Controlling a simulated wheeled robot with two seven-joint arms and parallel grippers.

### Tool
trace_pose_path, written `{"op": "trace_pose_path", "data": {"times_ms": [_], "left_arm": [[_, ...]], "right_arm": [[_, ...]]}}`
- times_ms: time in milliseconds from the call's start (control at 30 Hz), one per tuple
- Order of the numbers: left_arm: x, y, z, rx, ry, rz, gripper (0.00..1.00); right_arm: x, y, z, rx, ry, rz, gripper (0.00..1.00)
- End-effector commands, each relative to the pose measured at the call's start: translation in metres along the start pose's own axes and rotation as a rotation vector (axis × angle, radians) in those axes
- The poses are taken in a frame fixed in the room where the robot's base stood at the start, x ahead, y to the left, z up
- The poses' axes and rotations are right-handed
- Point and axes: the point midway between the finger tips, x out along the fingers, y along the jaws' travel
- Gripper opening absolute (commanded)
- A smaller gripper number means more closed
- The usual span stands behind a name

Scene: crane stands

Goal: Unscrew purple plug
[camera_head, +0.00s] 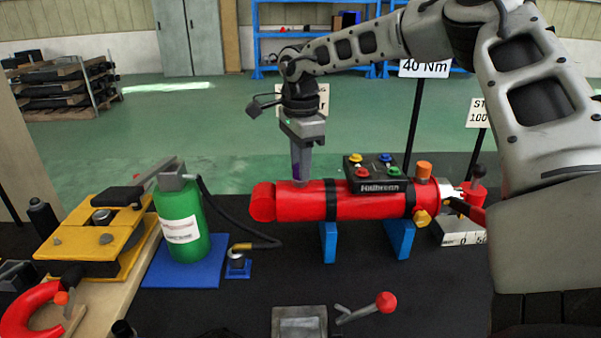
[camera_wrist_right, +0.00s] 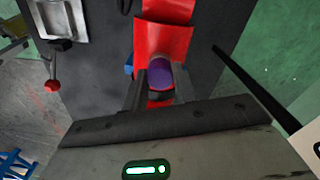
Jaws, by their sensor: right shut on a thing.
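The red cylinder (camera_head: 360,206) lies level on blue supports in the middle of the black table in the head view. My right gripper (camera_head: 301,172) points down onto the top of its left part. In the right wrist view the purple plug (camera_wrist_right: 160,74) sits between the two fingers of my right gripper (camera_wrist_right: 159,82), against the red cylinder (camera_wrist_right: 163,45). The fingers are shut on the plug. My left gripper is not in view.
A black box with coloured knobs (camera_head: 378,172) stands on the cylinder, right of my gripper. A green bottle (camera_head: 183,222) with a black hose stands at left on a blue plate. A red-knobbed lever (camera_head: 385,301) is in front. Sign posts stand behind at right.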

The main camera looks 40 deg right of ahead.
Motion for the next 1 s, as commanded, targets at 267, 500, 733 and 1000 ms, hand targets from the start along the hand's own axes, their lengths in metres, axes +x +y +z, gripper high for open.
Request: {"op": "trace_pose_path", "data": {"times_ms": [267,500,733,1000], "left_arm": [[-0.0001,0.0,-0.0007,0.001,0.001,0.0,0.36],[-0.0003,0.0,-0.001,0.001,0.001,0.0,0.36],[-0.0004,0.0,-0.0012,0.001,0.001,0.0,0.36],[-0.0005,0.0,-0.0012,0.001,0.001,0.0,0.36]], "right_arm": [[-0.0027,-0.0016,0.0,-0.015,-0.001,-0.007,0.02],[-0.0029,-0.0015,-0.0002,-0.309,0.001,-0.007,0.02],[-0.0031,-0.0016,-0.0001,-0.464,0.001,-0.007,0.02],[-0.0034,-0.0017,0.0,-0.507,0.001,-0.008,0.02]]}}
